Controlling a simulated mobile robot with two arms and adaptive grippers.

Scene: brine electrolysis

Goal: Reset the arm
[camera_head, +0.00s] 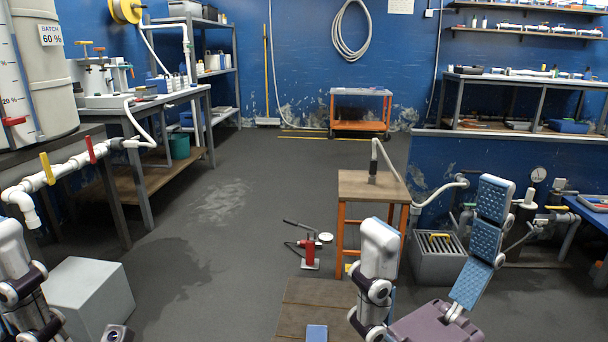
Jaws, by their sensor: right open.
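My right gripper (437,212) is at the lower right, with its fingers spread wide and nothing between them. One finger, with blue ridged pads, stands up on the right; the other shows its pale back and dark links on the left. Its purple-grey body is at the bottom edge. Of my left gripper (20,278), only a pale finger with dark links shows clearly at the lower left corner. The picture's edge cuts off the rest, so I cannot tell whether it is open or holds anything.
A small wooden table (358,187) with orange legs stands ahead of my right gripper, with a red pump (310,255) beside it. A grey bin (437,268) lies behind the gripper. A grey box (85,298) sits at lower left. The middle floor (225,240) is clear.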

